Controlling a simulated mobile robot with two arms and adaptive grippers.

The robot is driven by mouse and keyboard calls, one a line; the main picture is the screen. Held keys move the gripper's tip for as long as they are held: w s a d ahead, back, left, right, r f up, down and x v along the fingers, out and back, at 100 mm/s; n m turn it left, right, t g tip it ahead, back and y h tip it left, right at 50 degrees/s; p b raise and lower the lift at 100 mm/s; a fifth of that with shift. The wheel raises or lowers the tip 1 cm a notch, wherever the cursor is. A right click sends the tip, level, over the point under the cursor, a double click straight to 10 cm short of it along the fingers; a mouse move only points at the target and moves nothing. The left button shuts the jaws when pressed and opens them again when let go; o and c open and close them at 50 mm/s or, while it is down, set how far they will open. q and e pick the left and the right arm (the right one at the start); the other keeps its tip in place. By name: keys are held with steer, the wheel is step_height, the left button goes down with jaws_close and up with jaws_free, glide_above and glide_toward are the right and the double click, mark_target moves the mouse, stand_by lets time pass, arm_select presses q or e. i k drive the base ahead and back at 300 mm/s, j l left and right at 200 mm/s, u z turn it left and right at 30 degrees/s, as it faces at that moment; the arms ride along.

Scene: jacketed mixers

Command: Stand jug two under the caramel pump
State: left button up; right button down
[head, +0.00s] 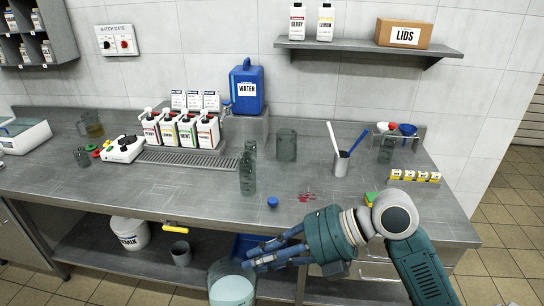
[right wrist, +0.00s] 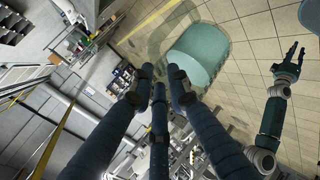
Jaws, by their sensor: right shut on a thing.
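My right gripper (head: 262,258) is shut on a clear glass jug (head: 231,286) with pale blue-green contents, in front of the counter and below its top. In the right wrist view the jug (right wrist: 196,55) shows beyond the fingers (right wrist: 160,78); I see no number on it. Several white pump bottles with coloured labels (head: 186,131) stand in a row behind a slatted drip tray (head: 190,158) on the counter. I cannot read which is caramel. My left gripper (right wrist: 291,60) shows only in the right wrist view, fingers spread and empty.
An empty glass vessel (head: 287,145) stands behind. A blue water container (head: 246,86) is at the back. The drip tray's top looks clear.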

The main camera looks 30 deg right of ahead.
mark_target(207, 163)
steer(key=i+j+z, duration=0.1)
steer(key=z, duration=0.3)
steer(key=i+j+z, duration=0.2)
steer(key=z, duration=0.2)
steer(key=i+j+z, duration=0.2)
steer(key=z, duration=0.2)
steer(key=i+j+z, duration=0.1)
steer(key=j+z, duration=0.15)
steer(key=z, duration=0.15)
steer(key=i+j, duration=0.15)
steer(key=j, duration=0.2)
steer(key=i+j+z, duration=0.1)
steer(key=j, duration=0.2)
steer(key=i+j, duration=0.2)
steer(key=j, duration=0.15)
steer(key=i+j, duration=0.15)
steer(key=j, duration=0.2)
steer(key=i+j+z, duration=0.1)
steer(key=j, duration=0.25)
steer(key=i, duration=0.05)
